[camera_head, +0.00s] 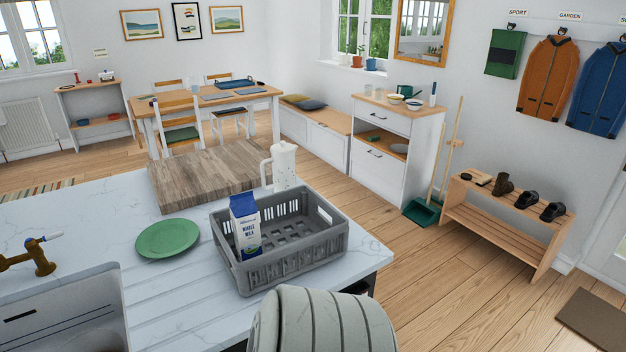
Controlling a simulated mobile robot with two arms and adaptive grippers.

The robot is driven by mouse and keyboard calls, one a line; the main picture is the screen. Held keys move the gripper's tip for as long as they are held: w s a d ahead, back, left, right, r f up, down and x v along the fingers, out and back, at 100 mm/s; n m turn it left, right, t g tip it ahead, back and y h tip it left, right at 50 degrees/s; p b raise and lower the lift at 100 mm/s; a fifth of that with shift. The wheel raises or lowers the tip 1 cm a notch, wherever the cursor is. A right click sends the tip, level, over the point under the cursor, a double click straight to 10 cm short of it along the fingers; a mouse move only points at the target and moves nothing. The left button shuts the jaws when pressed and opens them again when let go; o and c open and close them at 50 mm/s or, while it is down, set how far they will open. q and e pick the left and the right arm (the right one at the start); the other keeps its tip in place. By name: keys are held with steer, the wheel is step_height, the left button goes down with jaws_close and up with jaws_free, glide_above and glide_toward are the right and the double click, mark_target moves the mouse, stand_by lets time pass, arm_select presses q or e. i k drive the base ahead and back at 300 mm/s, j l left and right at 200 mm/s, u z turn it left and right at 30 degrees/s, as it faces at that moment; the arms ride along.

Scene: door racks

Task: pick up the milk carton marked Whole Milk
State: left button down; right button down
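The milk carton (245,226) is blue and white, with "Whole Milk" written on its front. It stands upright in the left part of a grey plastic crate (292,272); the crate's front wall hides its foot. The crate rests on the white marble counter near the counter's right corner. The rest of the crate looks empty. A rounded grey ribbed shape at the bottom middle is probably part of my own arm. Neither of my grippers can be seen.
A green plate (167,238) lies left of the crate. A white jug (281,166) stands behind it, beside a wooden board (205,172). A sink (65,315) with a brass tap (38,258) is at the lower left. Open floor (460,290) lies to the right.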

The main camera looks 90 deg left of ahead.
mark_target(244, 209)
steer(key=u, duration=3.15)
steer(key=l, duration=0.2)
steer(key=i+u, duration=0.05)
